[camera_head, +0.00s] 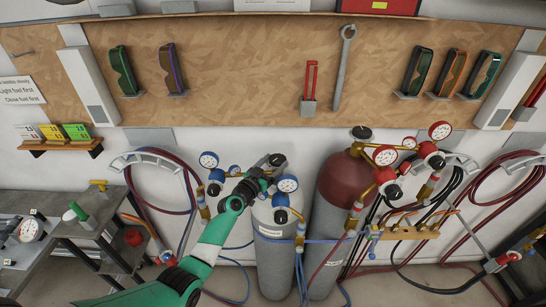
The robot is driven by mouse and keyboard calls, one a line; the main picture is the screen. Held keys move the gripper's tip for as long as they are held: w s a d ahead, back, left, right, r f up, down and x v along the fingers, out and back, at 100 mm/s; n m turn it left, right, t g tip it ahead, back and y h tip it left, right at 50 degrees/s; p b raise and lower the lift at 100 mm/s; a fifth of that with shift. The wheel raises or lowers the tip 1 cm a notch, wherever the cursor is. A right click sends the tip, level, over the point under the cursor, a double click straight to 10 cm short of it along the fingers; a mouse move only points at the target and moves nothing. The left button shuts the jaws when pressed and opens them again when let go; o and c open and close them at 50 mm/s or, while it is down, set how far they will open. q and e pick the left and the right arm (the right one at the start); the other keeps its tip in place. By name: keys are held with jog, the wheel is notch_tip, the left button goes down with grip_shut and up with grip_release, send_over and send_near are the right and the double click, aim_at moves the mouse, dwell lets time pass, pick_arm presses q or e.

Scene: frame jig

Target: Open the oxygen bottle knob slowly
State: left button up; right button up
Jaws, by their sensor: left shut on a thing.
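The oxygen bottle, grey with a pale top (272,250), stands upright left of the red-topped bottle. Its dark knob (277,160) is at the top, partly hidden by my left gripper. My left gripper (264,171), on a green arm reaching up from the lower left, is shut on the knob. The knob's turn angle cannot be told. My right gripper is not in view.
The red-topped bottle (335,190) with red gauges (440,131) stands close on the right. Hoses (160,185) hang on both sides. A wooden holder (410,233) is at right, a grey shelf (95,235) at left. Goggles and a wrench (343,70) hang above.

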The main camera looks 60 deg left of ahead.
pick_arm(q)
jog(key=o, duration=1.3)
jog(key=shift+c, duration=0.2)
jog(key=p+v, duration=0.1)
jog(key=v, duration=1)
jog(key=shift+s+d+p, duration=0.2)
jog(key=shift+s+p, duration=0.1)
jog(key=shift+p, duration=0.05)
